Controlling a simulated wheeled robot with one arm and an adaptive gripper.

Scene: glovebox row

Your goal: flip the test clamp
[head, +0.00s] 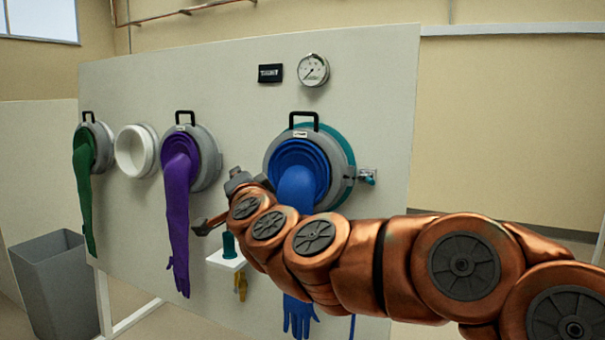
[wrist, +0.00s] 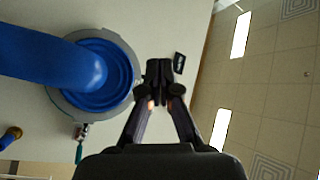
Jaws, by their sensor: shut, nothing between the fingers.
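The test clamp (head: 367,176) is a small metal clamp with a teal handle on the panel, just right of the large port ring that holds the blue glove (head: 298,185). In the wrist view the clamp (wrist: 81,132) shows below the port ring, with the teal handle downward in the picture. My gripper (wrist: 160,78) is shut and empty, with its fingertips together. It is to the right of the port ring in the wrist view, apart from the clamp. In the head view my arm partly hides the gripper and the blue glove.
A black label plate (head: 270,73) and a round gauge (head: 313,70) are above the port. A purple glove (head: 178,210), a white port (head: 137,151) and a green glove (head: 84,190) are leftward. A small white shelf (head: 225,261) juts out below. A grey bin (head: 55,285) stands on the floor.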

